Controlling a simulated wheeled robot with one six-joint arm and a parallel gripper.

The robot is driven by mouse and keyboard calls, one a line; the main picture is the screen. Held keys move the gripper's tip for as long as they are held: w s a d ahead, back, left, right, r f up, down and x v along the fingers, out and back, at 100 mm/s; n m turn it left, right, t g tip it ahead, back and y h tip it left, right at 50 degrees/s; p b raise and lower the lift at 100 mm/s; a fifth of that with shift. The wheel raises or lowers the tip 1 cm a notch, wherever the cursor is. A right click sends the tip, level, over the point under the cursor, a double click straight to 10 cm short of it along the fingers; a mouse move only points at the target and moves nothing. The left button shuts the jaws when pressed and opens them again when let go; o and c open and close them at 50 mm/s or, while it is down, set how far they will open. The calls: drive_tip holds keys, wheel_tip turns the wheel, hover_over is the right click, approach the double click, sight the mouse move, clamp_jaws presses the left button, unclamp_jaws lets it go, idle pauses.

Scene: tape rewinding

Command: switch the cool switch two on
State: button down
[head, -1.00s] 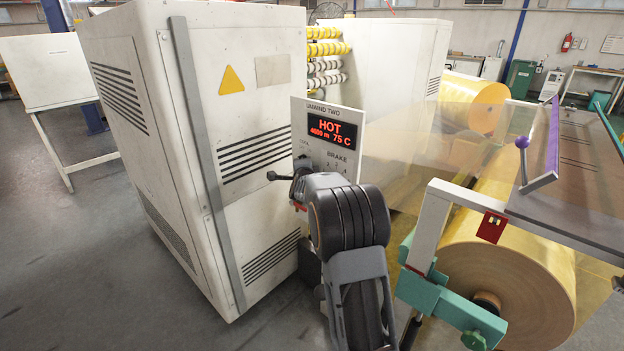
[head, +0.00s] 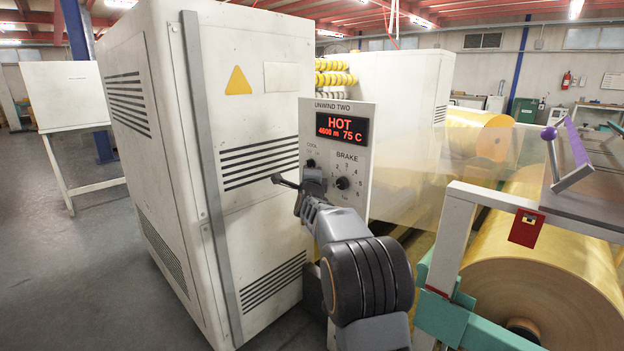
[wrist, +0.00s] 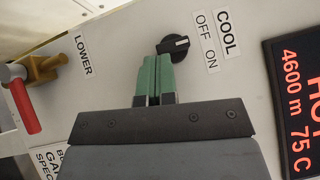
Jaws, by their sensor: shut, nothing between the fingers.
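The cool switch (wrist: 172,46) is a black rotary knob with a white mark, under the COOL, OFF and ON labels in the wrist view. Its mark points toward the labels, roughly between OFF and ON; I cannot tell which setting it is at. My gripper (wrist: 155,78) has green fingertips, shut together and empty. The tips appear just beside the knob; I cannot tell if they touch it. In the head view the UNWIND TWO panel (head: 368,125) reads HOT, 4600 m, 75 C. My wrist there is close in front of the panel's left side and partly hides the switch area.
A brake dial (head: 343,183) is right of my wrist on the same panel. In the wrist view a red-handled valve (wrist: 25,106) is at the left by a LOWER label. A white cabinet (head: 225,60) stands left of the panel, and a yellow film roll (head: 540,270) right.

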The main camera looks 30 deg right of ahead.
drive_tip(key=shift+w+f+b, duration=0.25)
drive_tip(key=shift+b, duration=0.75)
drive_tip(key=s+a+f+b, duration=0.1)
drive_tip(key=s+f+b, duration=0.1)
drive_tip(key=s, duration=0.3)
drive_tip(key=s+a+f+b, duration=0.2)
drive_tip(key=s+f+b, duration=0.1)
drive_tip(key=s, duration=0.3)
drive_tip(key=shift+s+a+f, duration=0.25)
